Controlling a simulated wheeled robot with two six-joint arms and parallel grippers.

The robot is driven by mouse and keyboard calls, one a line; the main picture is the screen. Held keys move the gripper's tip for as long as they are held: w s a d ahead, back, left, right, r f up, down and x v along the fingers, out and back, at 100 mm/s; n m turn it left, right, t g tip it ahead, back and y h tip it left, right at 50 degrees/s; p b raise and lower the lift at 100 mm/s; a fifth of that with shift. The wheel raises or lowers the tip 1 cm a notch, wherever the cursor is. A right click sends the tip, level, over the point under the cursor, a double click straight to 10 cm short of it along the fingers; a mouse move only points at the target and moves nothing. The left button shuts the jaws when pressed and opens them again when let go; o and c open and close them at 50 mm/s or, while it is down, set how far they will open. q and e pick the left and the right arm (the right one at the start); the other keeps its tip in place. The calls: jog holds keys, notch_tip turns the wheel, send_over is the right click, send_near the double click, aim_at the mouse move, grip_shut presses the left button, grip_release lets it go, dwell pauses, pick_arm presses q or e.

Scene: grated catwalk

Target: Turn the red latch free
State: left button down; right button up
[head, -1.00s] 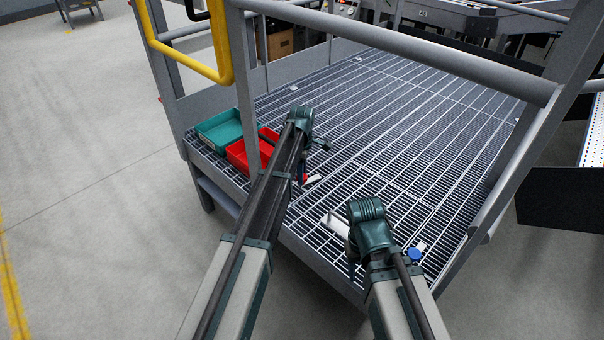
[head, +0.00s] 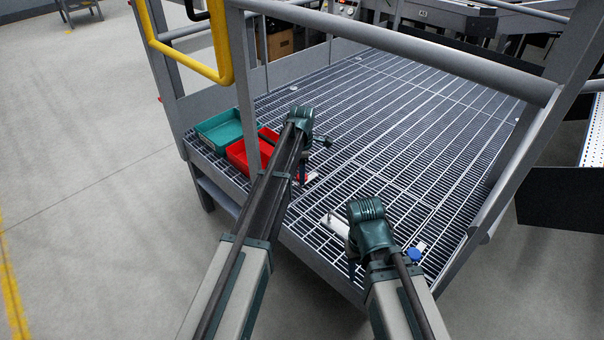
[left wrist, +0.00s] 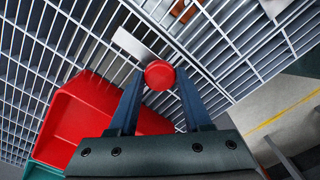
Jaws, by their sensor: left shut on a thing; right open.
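The red latch (left wrist: 160,75) shows in the left wrist view as a round red knob, with a pale flat plate (left wrist: 134,45) reaching up and left beside it. My left gripper (left wrist: 158,80) has its two blue fingers on either side of the red knob and is shut on it. In the head view the left gripper (head: 303,178) is low over the grating, and my own arm mostly hides the latch. A pale piece (head: 312,176) shows beside it. My right gripper (head: 352,265) hangs over the front of the grating, open, its fingers partly hidden.
A red tray (head: 238,156) and a teal tray (head: 221,134) stand at the grating's left edge. A white plate (head: 337,224) lies near my right gripper, with a blue knob (head: 414,255) to the right. Grey rails (head: 400,45) frame the platform. The grating's far middle is clear.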

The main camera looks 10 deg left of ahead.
pick_arm(q)
jog(key=shift+c, duration=1.7)
grip_release()
pick_arm(e)
jog(key=shift+r, duration=0.1)
pick_arm(q)
notch_tip(320, 180, up, 14)
jog(key=p, duration=1.3)
jog(key=shift+p, duration=0.4)
pick_arm(e)
notch_tip(320, 180, up, 14)
jog(key=shift+f, duration=0.2)
pick_arm(q)
jog(key=shift+f, duration=0.2)
pick_arm(e)
jog(key=shift+s+a, duration=0.1)
